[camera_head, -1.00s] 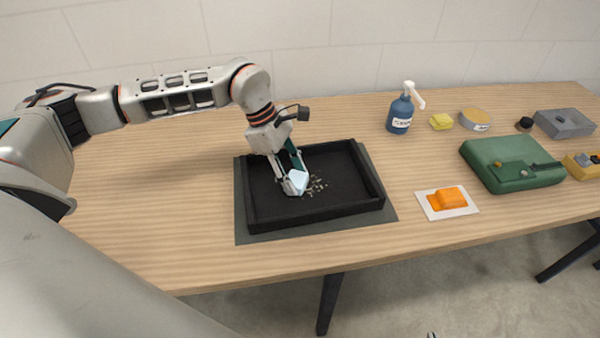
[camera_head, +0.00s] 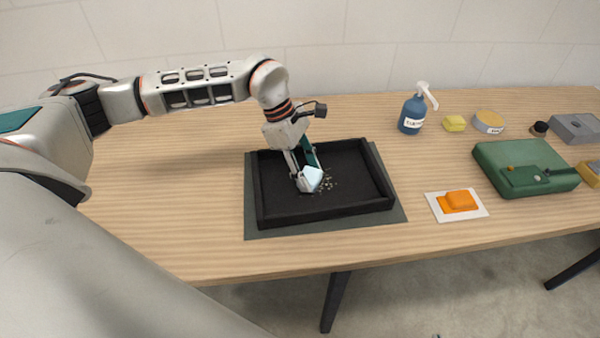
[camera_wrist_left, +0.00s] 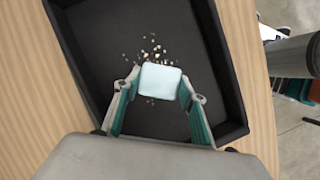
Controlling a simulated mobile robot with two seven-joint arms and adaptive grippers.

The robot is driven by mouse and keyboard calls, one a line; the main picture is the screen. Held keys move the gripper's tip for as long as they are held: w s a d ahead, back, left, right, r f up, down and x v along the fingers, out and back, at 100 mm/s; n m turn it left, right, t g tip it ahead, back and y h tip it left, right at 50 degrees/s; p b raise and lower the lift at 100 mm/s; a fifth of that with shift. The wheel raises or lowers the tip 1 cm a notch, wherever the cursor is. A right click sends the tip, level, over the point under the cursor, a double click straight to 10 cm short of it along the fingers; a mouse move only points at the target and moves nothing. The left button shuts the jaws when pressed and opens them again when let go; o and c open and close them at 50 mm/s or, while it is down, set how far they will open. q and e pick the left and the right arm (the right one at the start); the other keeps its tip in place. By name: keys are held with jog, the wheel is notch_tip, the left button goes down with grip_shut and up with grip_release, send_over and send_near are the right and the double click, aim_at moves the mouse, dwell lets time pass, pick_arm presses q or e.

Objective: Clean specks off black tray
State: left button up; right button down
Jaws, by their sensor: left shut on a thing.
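The black tray (camera_head: 350,205) lies on a dark grey mat (camera_head: 398,214) on the wooden table. Small light specks (camera_head: 327,180) are scattered on its floor beside my left gripper. My left gripper (camera_head: 309,181) is inside the tray and shut on a pale blue-white block (camera_head: 313,176), held low at the tray floor; I cannot tell whether it touches. In the left wrist view the block (camera_wrist_left: 160,81) sits between the two fingers, with specks (camera_wrist_left: 152,50) mostly beyond it and a few below it. My right gripper is not in view.
To the right are an orange block on a white card (camera_head: 459,203), a green case (camera_head: 525,168), a blue pump bottle (camera_head: 412,112), a yellow block (camera_head: 454,123), a round tin (camera_head: 489,121) and a grey box (camera_head: 577,128). The table left of the tray is clear.

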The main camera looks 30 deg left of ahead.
aim_at(295, 185)
pick_arm(q)
jog(key=shift+w+d+f, duration=0.1)
jog(key=shift+w+d, duration=0.4)
jog(key=shift+d, duration=0.2)
jog(key=shift+w+d+f, duration=0.1)
jog(key=shift+w+d, duration=0.4)
jog(key=shift+d, duration=0.2)
jog(key=shift+w+d+r+b, duration=0.1)
jog(key=shift+w+d+b, duration=0.15)
jog(key=shift+w+d, duration=0.45)
jog(key=shift+w+d+r+b, duration=0.1)
jog(key=shift+w+d+b, duration=0.15)
jog(key=shift+w+d, duration=0.4)
jog(key=shift+s+d, duration=0.25)
jog(key=shift+s, duration=0.15)
jog(key=shift+s+a+p, duration=0.65)
jog(key=shift+s+a, duration=0.35)
jog(key=shift+a, duration=0.3)
jog(key=shift+s+a+f+p, duration=0.1)
jog(key=shift+s+a+p, duration=0.1)
jog(key=shift+s+a, duration=0.55)
jog(key=shift+s+a+f+p, duration=0.15)
jog(key=shift+s+a, duration=0.4)
jog(key=shift+a, duration=0.4)
jog(key=shift+s+a+r+p, duration=0.2)
jog(key=shift+s+a+p, duration=0.25)
jog(key=shift+s+a, duration=0.7)
jog(key=shift+w+a, duration=0.1)
jog(key=shift+w, duration=0.05)
jog(key=shift+w, duration=0.1)
